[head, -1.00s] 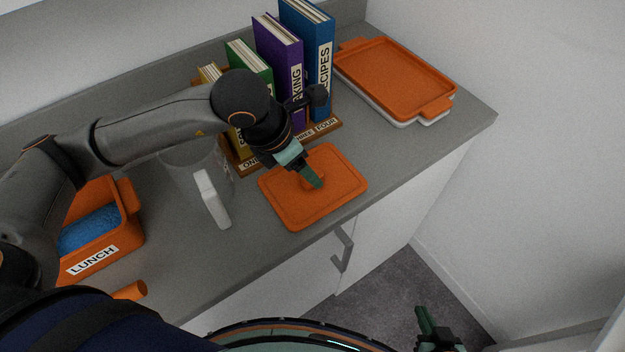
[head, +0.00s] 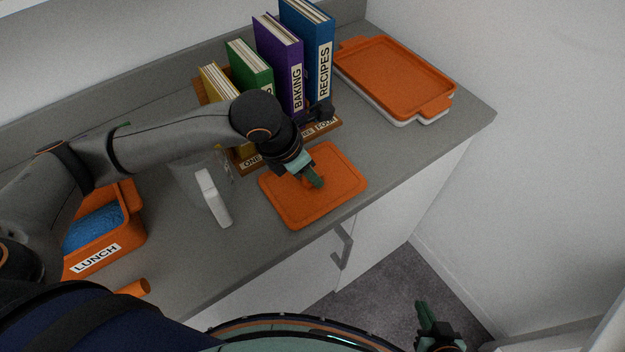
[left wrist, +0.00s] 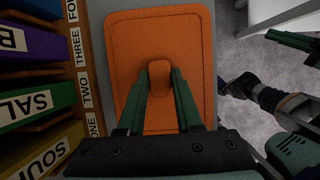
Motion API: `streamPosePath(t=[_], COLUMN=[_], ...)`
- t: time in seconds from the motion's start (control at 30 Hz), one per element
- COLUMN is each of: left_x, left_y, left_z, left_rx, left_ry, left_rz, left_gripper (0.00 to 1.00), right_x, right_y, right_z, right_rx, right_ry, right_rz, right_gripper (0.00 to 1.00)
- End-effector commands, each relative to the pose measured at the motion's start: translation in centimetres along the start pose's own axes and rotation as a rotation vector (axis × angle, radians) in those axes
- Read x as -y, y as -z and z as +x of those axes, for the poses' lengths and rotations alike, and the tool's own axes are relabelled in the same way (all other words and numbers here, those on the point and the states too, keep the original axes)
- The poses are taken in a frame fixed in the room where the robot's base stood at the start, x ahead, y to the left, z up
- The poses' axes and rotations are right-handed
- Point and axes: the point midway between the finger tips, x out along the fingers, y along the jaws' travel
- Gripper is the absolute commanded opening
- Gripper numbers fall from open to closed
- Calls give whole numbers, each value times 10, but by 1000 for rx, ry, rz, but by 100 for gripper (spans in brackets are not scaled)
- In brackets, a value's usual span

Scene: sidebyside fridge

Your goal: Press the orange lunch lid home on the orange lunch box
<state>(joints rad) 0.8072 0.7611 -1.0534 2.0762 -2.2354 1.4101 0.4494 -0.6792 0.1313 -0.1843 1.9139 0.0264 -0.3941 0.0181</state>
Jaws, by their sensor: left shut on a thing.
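The orange lunch lid (head: 338,192) lies flat on the grey counter in front of the book rack, and also shows in the left wrist view (left wrist: 130,40). My left gripper (head: 316,182) is over the lid with its fingers shut on the lid's raised knob (left wrist: 160,78), one green finger on each side in the left wrist view. The orange lunch box (head: 92,262), labelled LUNCH, stands at the left of the counter. It is open with something blue inside and is partly hidden by my arm. My right gripper (head: 424,322) is low at the bottom right, over the floor, and empty.
A clear jug with a white handle (head: 213,198) stands between box and lid. Books in a wooden rack (head: 334,126) stand behind the lid. An orange-lidded white dish (head: 395,75) sits at the back right. A small orange cylinder (head: 133,288) lies near the front edge.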

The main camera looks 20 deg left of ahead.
Motion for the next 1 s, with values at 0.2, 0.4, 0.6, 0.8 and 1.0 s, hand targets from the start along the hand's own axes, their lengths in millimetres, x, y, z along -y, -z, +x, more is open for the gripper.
streamPosePath(t=[0.2, 0.4, 0.6, 0.8, 1.0], left_x=[0, 0, 0, 0, 9], left_y=[0, 0, -1, -6, -12], left_z=[0, 0, -1, -11, -42], left_rx=[0, 1, 2, 5, 7], left_ry=[-1, -1, -1, -1, 0], left_rz=[0, 0, 0, 1, 6], left_gripper=[0, 0, 0, 0, 0], right_x=[0, 0, 0, 0, -1], right_y=[0, 1, 0, -3, -8], right_z=[0, 0, 0, 4, 8], right_rx=[-1, -1, -1, -1, -1], right_ry=[0, 0, 0, 0, 0], right_rz=[0, 0, 0, 0, 0], right_gripper=[0, 0, 0, 0, 0])
